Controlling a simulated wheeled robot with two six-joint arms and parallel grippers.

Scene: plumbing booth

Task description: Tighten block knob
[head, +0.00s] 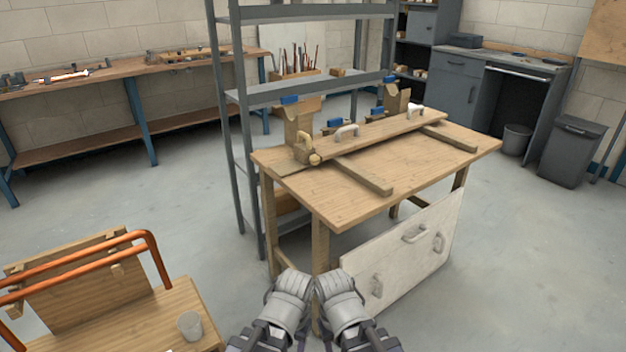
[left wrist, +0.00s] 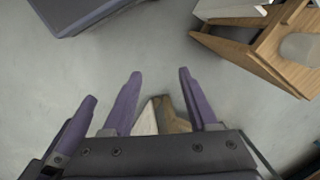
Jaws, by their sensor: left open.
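A wooden block (head: 302,152) with a pale round knob (head: 315,159) sits at the near left end of a long board on the workbench (head: 345,195). How tight the knob is cannot be told. My left gripper (head: 290,284) and right gripper (head: 337,286) are side by side low in the head view, in front of the bench and well apart from the knob. Their fingertips are hidden there. In the left wrist view my left gripper (left wrist: 158,78) is open, with purple fingers and bare floor between the tips. The knob is not in that view.
A white panel with handles (head: 408,250) leans against the bench's near right side. A grey shelf rack (head: 236,150) stands behind the bench. A low wooden stand with orange pipes (head: 110,255) and a cup (head: 190,325) is at the lower left.

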